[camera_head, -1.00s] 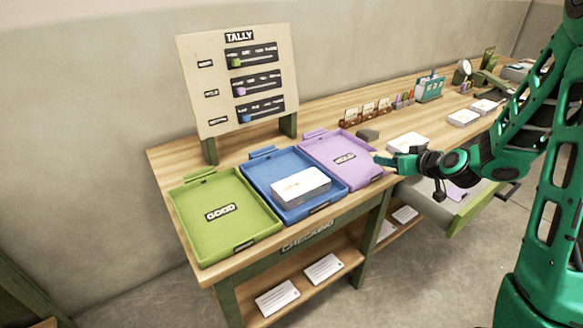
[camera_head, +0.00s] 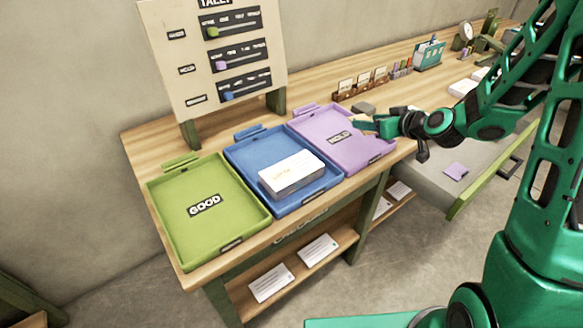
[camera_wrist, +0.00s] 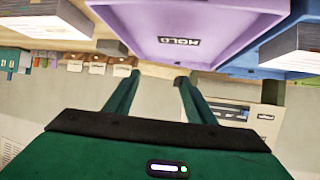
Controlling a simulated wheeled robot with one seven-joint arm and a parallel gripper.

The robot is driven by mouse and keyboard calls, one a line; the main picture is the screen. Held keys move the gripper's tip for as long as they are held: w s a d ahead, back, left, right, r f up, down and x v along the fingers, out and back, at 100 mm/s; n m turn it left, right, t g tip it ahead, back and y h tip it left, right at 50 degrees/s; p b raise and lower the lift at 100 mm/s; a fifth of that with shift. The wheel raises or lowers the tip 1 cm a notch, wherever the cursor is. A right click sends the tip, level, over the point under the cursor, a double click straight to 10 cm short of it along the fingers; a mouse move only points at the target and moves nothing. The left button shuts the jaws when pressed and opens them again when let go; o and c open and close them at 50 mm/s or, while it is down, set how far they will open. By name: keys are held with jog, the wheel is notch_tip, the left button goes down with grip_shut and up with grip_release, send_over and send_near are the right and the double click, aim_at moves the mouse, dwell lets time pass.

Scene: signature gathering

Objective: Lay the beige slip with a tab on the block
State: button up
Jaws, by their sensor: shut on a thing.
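My gripper (camera_head: 360,127) is at the right side of the purple HOLD tray (camera_head: 340,137), its fingers pointing left over the tray. It also shows in the wrist view (camera_wrist: 157,80), with the fingers a little apart. A small beige bit, which looks like the slip (camera_head: 366,119), shows at the fingertips; most of it is hidden, and its tab cannot be made out. A thick white-topped block of paper (camera_head: 290,180) lies in the blue tray (camera_head: 240,160). A small dark grey piece (camera_head: 363,107) lies on the table behind the HOLD tray. I cannot tell which is the block meant.
The green GOOD tray (camera_head: 205,235) is empty at the left. The tally board (camera_head: 210,60) stands behind the trays. An open drawer (camera_head: 475,165) with a purple slip (camera_head: 456,171) juts out at the right. Card holders (camera_head: 360,85) stand at the back.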

jog(key=s+a+r+n+g+y, duration=0.2)
jog(key=s+a+n+g, duration=0.15)
jog(key=s+a, duration=0.45)
jog(key=s+a+r+n+g+y, duration=0.3)
jog(key=s+a+n, duration=0.2)
jog(key=s+a, duration=0.3)
jog(key=s+a+r+n+g+y, duration=0.2)
jog(key=s+a+n+g, duration=0.15)
jog(key=s+a, duration=0.45)
send_over(300, 169)
notch_tip(300, 169, down, 7)
jog(key=shift+f, duration=2)
jog(key=shift+s+f, duration=0.1)
jog(key=shift+f, duration=0.1)
jog(key=o, duration=0.9)
jog(key=shift+o, duration=0.6)
jog(key=shift+f, duration=0.15)
